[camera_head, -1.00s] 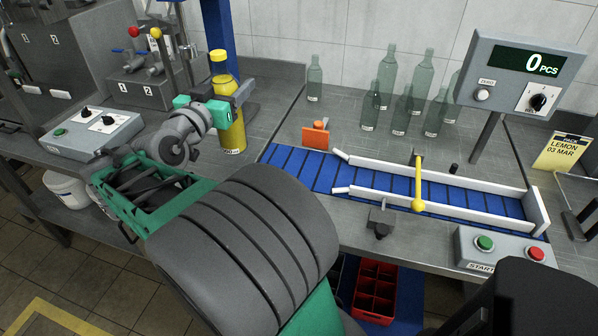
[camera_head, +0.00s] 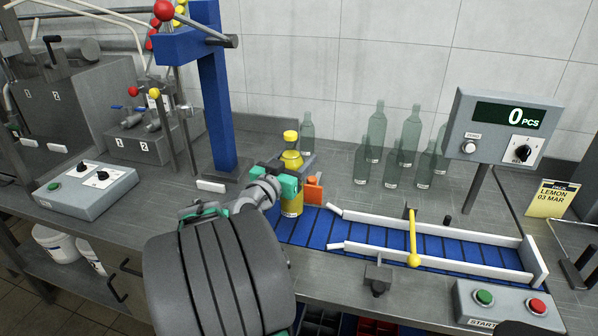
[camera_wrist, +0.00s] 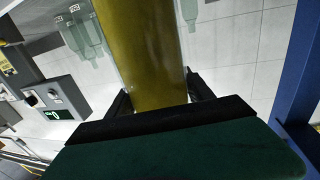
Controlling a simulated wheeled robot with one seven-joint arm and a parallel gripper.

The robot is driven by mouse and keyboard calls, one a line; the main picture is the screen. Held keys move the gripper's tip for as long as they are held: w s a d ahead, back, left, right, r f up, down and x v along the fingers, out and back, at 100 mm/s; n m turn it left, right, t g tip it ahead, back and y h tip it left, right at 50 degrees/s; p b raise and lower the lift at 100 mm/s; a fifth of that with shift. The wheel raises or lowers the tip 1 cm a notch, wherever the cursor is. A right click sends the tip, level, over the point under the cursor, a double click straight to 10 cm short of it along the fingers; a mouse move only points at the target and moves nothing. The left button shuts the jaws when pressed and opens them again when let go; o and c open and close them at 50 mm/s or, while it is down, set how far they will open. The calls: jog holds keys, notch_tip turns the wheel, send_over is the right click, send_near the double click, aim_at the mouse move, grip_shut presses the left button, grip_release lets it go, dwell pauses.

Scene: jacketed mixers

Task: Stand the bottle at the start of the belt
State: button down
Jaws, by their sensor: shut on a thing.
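A yellow-filled bottle (camera_head: 291,205) with a yellow cap stands upright in my gripper (camera_head: 283,178), in the head view, at the left end of the blue belt (camera_head: 322,229). My gripper is shut around the bottle's upper body. In the wrist view the bottle (camera_wrist: 145,50) fills the middle between the dark fingers (camera_wrist: 155,100). The bottle's base shows at the near left end of the belt; I cannot tell whether it touches the belt.
White guide rails (camera_head: 430,226) and a yellow lever (camera_head: 412,240) line the belt. An orange block (camera_head: 313,190) is just right of the bottle. Several empty bottles (camera_head: 392,152) stand behind. The counter display (camera_head: 505,117) reads 0. A blue post (camera_head: 214,100) rises at left.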

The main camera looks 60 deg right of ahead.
jog(key=shift+s+d+f, duration=0.15)
jog(key=shift+d, duration=0.05)
jog(key=shift+d+f, duration=0.2)
jog(key=shift+f, duration=1.5)
jog(key=shift+f+b, duration=0.2)
jog(key=shift+b, duration=0.15)
jog(key=shift+c, duration=2)
grip_release()
jog(key=shift+f, duration=0.1)
